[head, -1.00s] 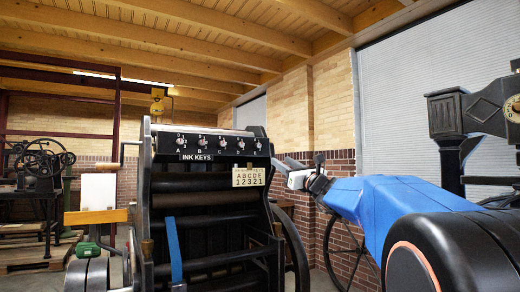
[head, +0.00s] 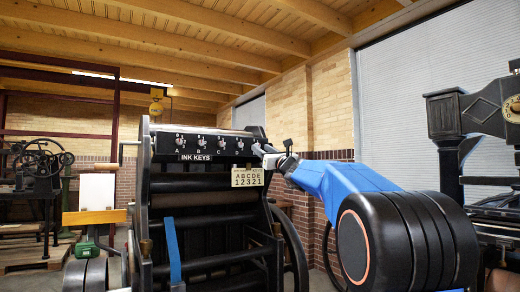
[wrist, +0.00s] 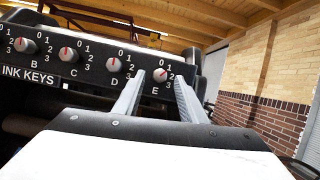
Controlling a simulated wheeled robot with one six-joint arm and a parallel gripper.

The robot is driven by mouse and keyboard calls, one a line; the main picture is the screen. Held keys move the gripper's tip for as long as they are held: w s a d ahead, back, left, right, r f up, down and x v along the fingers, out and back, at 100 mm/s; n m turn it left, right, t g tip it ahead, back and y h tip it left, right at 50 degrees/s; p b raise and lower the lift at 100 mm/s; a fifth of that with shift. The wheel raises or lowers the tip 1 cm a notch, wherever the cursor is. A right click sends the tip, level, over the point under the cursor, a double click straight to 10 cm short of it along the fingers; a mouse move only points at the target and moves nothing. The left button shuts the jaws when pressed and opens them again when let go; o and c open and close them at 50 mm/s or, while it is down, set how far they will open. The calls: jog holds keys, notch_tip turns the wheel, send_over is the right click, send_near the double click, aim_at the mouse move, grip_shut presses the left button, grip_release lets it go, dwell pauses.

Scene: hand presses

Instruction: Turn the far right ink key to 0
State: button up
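The far right ink key, E (wrist: 160,75), is a round pale knob with a red pointer mark on a black panel (head: 200,145). Its numbers run 0 to 3 on its right side. In the wrist view its pointer leans up and right; the exact number is too small to tell. My gripper (wrist: 159,80) is open, its two pale fingers on either side of key E in the picture. I cannot tell whether they touch it. In the head view my gripper (head: 264,153) is at the panel's right end and hides key E.
Key D (wrist: 115,62) is just left of my left finger, with key C (wrist: 67,54) and key B (wrist: 25,45) farther left. A placard (head: 247,177) reading ABCDE over 12321 hangs below the panel.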

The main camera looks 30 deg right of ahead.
jog(key=shift+x, duration=1.25)
grip_shut()
jog(key=shift+n, duration=0.6)
jog(key=n+y, duration=0.2)
jog(key=n, duration=0.2)
jog(key=shift+d+y, duration=0.15)
jog(key=shift+y, duration=0.15)
jog(key=shift+r+n+g+y, duration=0.1)
jog(key=shift+n+g+y, duration=0.5)
jog(key=shift+n, duration=0.95)
jog(key=shift+n+g+y, duration=0.4)
jog(key=shift+n+y, duration=0.4)
jog(key=shift+n, duration=0.75)
